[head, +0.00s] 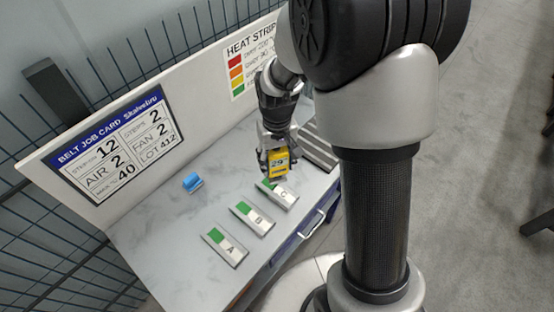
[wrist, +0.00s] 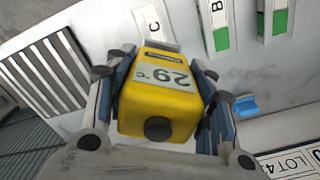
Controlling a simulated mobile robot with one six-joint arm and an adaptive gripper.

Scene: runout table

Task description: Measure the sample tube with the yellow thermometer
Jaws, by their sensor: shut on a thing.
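My gripper (head: 277,160) is shut on the yellow thermometer (head: 279,168), gripping it by its sides. In the wrist view the yellow thermometer (wrist: 160,105) sits between my gripper's fingers (wrist: 160,85), and its grey display reads 29 °C. It is held by the far edge of block C (head: 278,193), whose label also shows in the wrist view (wrist: 152,25). I cannot tell whether they touch. No object is clearly recognisable as a sample tube; a small blue rounded piece (head: 192,182) lies on the table and shows in the wrist view (wrist: 246,105).
Blocks A (head: 225,246) and B (head: 252,218), each with a green strip, lie in a row with C. A grey ridged rack (head: 318,150) is beyond my gripper. The job card board (head: 118,145) and heat strip chart (head: 250,62) line the back. The table's left part is clear.

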